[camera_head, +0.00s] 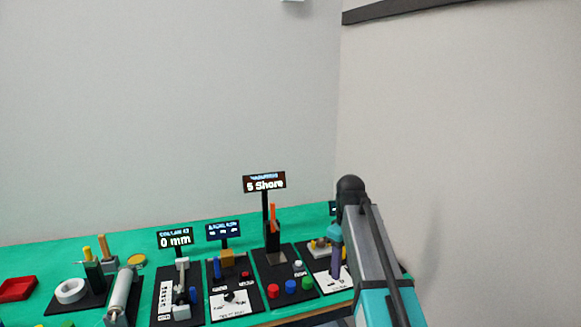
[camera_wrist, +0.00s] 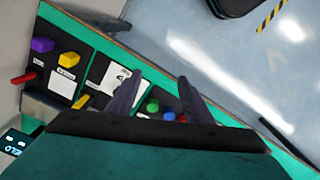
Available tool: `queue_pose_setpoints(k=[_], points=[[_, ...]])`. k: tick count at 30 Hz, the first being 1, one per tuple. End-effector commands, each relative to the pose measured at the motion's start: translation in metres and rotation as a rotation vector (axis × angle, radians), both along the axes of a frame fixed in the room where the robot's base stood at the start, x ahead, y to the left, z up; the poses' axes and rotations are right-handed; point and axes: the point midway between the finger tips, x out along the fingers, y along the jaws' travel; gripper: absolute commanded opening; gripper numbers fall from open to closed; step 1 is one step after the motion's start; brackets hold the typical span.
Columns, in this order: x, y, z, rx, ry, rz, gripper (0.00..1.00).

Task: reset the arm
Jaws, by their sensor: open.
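My arm (camera_head: 370,250), grey and teal with a black joint on top, rises at the right of the head view. It bends over the right end of the green bench. My gripper (camera_head: 336,276) hangs down there in front of the rightmost station, its dark fingers pointing downward. In the wrist view my gripper (camera_wrist: 158,77) shows two dark purple fingers spread apart with nothing between them. The fingers appear over the bench edge, with black panels and buttons behind them. The height above the bench is hard to judge.
The green bench (camera_head: 60,258) carries several black stations with small displays. A tall display (camera_head: 264,182) reads "5 Shore", left of my arm. Red, blue and green buttons (camera_head: 290,286) sit near my gripper. Grey floor (camera_wrist: 240,75) lies beyond the bench edge. Walls stand behind and right.

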Motion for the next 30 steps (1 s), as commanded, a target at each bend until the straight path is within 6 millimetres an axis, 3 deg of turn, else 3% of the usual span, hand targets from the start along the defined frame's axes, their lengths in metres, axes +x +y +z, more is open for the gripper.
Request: queue_pose_setpoints(k=[14,20,30], points=[[-0.011,-0.003,-0.06,-0.001,0.089,-0.003,0.47],[-0.029,-0.004,-0.111,-0.003,0.166,-0.005,0.47],[-0.077,-0.007,-0.206,-0.005,0.301,-0.012,0.47]])
